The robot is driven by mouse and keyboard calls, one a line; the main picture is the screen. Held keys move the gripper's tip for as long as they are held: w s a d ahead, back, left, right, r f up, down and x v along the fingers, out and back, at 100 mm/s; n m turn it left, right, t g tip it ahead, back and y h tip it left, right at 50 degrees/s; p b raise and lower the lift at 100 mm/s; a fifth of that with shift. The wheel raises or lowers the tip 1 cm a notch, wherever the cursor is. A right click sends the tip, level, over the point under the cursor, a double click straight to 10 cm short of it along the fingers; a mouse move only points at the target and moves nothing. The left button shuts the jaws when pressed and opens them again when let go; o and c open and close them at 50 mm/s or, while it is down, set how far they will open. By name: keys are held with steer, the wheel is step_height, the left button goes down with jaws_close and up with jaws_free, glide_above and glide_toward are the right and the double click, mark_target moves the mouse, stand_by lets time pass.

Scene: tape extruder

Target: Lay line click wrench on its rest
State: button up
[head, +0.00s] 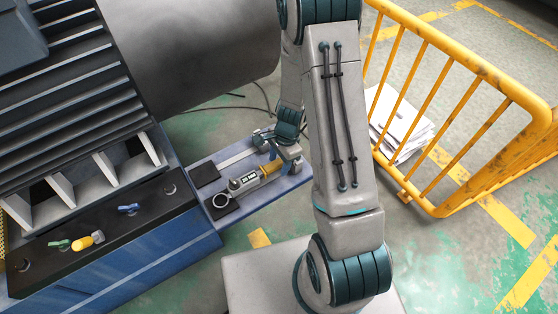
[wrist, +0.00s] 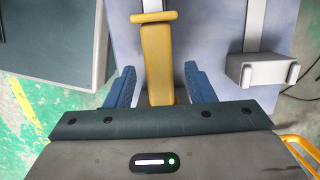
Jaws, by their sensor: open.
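The click wrench lies along the blue shelf in the head view, with a grey body (head: 247,182), a ring end at the lower left and a yellow handle (head: 270,168). Its ring end is over a dark pad (head: 222,208). In the wrist view the yellow handle (wrist: 157,55) runs between the two blue fingers. My gripper (wrist: 159,88) is open around the handle, with a gap visible on both sides. In the head view my gripper (head: 288,160) is at the handle end, partly hiding it. I cannot tell whether the handle touches a support beneath.
A second dark pad (head: 205,174) and a pale strip lie beside the wrench on the shelf (head: 292,184). A grey bracket (wrist: 262,70) stands right of the handle in the wrist view. A yellow railing (head: 455,70) is at the right. The machine (head: 75,95) is at the left.

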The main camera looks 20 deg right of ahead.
step_height(320, 180, up, 14)
steer(key=d+p, duration=0.2)
steer(key=p, duration=0.1)
steer(key=shift+w+d+f, duration=0.25)
steer(key=shift+w, duration=0.15)
steer(key=s+r+n+t+p, duration=0.1)
steer(key=s+r+n+p, duration=0.3)
steer(key=r, duration=0.6)
steer(key=s+r+n+t+h+p, duration=0.1)
steer(key=s+r+n+p, duration=0.3)
steer(key=r, duration=0.7)
steer(key=s+a+r+n+t+h+p, duration=0.1)
steer(key=s+r+n+p, duration=0.4)
steer(key=r, duration=0.5)
steer(key=shift+s+r+n, duration=0.3)
steer(key=shift+s+n, duration=0.3)
steer(key=shift+s, duration=0.2)
